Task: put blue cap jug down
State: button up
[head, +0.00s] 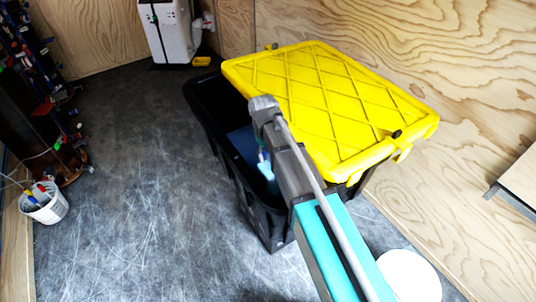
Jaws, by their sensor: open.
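My arm reaches from the bottom right up over a black tote (205,108). The arm hides my gripper, so its fingers do not show. I cannot make out a jug with a blue cap. A small pale blue and white shape (264,163) shows beside my arm, inside the tote's opening; I cannot tell what it is. A dull blue surface (240,142) lies in the tote to its left. Much of the tote's inside is hidden by my arm and the lid.
A yellow lid (330,100) covers the tote's right part. A white bucket with tools (45,208) stands at left, near a cluttered dark rack (30,100). A white unit (168,30) stands at the back. A round white object (408,277) is at bottom right. The grey floor at left is clear.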

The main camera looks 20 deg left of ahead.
notch_tip(320, 180, up, 11)
jog(key=a+p, duration=0.1)
jog(key=p, duration=1)
jog(key=shift+w+r, duration=0.2)
jog(key=shift+w, duration=0.2)
jog(key=shift+a, duration=0.1)
jog(key=shift+r, duration=0.15)
dwell(1.2)
